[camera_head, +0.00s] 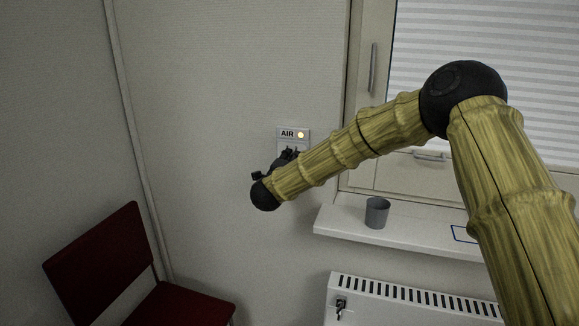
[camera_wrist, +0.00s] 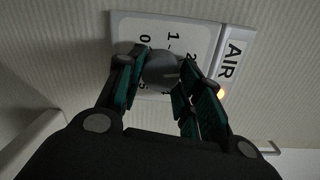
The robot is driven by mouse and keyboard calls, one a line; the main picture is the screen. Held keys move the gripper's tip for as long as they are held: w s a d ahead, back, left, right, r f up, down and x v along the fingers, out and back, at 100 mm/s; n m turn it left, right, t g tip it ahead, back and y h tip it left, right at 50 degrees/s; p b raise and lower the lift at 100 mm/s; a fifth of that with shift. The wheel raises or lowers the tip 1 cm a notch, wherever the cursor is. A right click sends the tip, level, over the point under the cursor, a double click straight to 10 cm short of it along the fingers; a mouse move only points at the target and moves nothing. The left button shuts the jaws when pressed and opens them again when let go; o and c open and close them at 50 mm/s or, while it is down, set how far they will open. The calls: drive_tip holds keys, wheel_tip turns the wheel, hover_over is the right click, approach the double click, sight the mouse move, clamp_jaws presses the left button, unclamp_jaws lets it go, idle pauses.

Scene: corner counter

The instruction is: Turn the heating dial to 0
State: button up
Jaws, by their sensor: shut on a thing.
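A white wall panel (camera_wrist: 125,28) marked AIR fills the upper middle of the wrist view. It carries a grey round dial (camera_wrist: 162,68) with the digits 0, 1 and 2 around it. The panel also shows in the head view (camera_head: 287,133), with a lit yellow lamp. My gripper (camera_wrist: 163,80) is shut on the grey dial, one finger on each side. In the head view my gripper (camera_head: 289,154) covers the panel's lower part. The dial's pointer direction cannot be told. A white radiator (camera_head: 400,305) with a small dark fitting (camera_head: 341,304) stands lower right, apart from my gripper.
A white sill (camera_head: 345,231) bears a grey cup (camera_head: 377,212) and a blue outline right of it. A window with a blind (camera_head: 480,80) and a handle (camera_head: 373,68) is at the right. A dark red chair (camera_head: 105,260) stands lower left. The wall left of the panel is clear.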

drive_tip(key=shift+a+r+n+g+h+p, duration=0.15)
drive_tip(key=shift+n+p, duration=0.2)
drive_tip(key=shift+n, duration=2.2)
drive_tip(key=shift+a+n+g+h+p, duration=0.1)
drive_tip(key=shift+n+p, duration=0.2)
drive_tip(key=shift+n, duration=2.2)
drive_tip(key=shift+a+r+n+g+h+p, duration=0.15)
drive_tip(key=shift+n+p, duration=0.2)
drive_tip(key=shift+n, duration=2.2)
drive_tip(key=shift+d+f, duration=0.15)
drive_tip(key=shift+f, duration=0.05)
drive_tip(key=o, duration=1)
drive_tip(key=shift+r, duration=0.1)
drive_tip(key=v, duration=1.2)
